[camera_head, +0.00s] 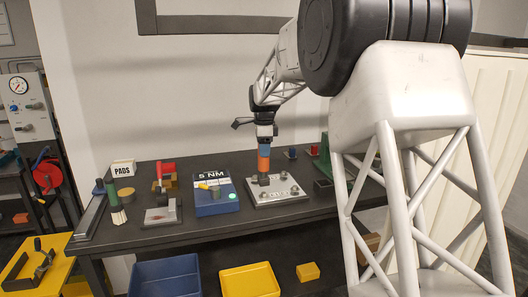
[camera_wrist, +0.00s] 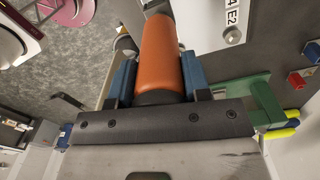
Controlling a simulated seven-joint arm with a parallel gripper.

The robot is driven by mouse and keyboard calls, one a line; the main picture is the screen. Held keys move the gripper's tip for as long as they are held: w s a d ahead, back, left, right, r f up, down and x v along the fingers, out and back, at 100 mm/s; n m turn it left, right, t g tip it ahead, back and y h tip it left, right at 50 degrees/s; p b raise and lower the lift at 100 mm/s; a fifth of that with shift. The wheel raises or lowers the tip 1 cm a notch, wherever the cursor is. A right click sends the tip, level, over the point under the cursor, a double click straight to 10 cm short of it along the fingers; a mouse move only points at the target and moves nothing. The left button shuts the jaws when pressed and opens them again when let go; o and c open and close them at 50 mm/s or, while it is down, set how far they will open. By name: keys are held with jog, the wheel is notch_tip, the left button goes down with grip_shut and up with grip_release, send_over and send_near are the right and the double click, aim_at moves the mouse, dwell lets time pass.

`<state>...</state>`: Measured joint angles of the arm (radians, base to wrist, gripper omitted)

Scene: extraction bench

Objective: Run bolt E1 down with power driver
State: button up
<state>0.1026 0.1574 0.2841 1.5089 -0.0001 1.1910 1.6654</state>
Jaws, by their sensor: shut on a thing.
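My gripper (camera_head: 264,149) is shut on the orange power driver (camera_head: 263,163), which hangs upright with its dark lower end over the left part of a pale plate (camera_head: 291,197) with several bolts. In the wrist view, the blue fingers of my gripper (camera_wrist: 158,70) lie on both sides of the orange driver body (camera_wrist: 160,42). The driver hides what is under its end, so I cannot tell whether it touches bolt E1. A label reading E2 and a bolt head (camera_wrist: 232,36) show on the plate to the right in the wrist view.
A blue box marked 5 NM (camera_head: 214,208) stands left of the plate. Farther left are a red-handled tool (camera_head: 165,168), a small pale plate (camera_head: 161,217) and a PADS box (camera_head: 123,167). A dark block (camera_head: 323,187) and green object (camera_head: 325,150) stand to the right.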

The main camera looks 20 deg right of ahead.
jog(key=shift+r, duration=0.45)
